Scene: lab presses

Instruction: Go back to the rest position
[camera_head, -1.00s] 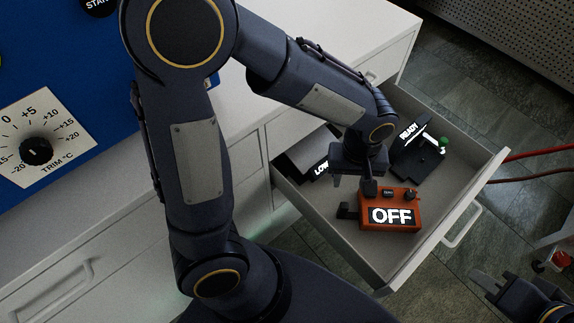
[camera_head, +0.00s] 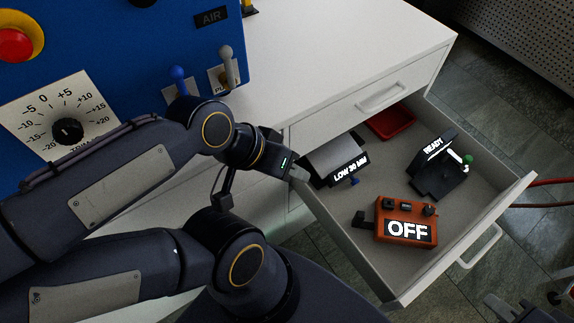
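My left arm comes in from the left and bends across the worktop's front. Its wrist ends by the drawer's left side. My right gripper (camera_head: 503,309) is at the bottom right edge, partly cut off, outside the drawer and over the floor. Whether it is open or shut is unclear.
The open drawer (camera_head: 398,290) holds an orange box reading OFF (camera_head: 407,222), a black READY device (camera_head: 438,168) with a green knob, and a red tray (camera_head: 391,122). A blue panel (camera_head: 120,62) with levers and a dial stands at upper left. The white worktop (camera_head: 335,45) is mostly clear.

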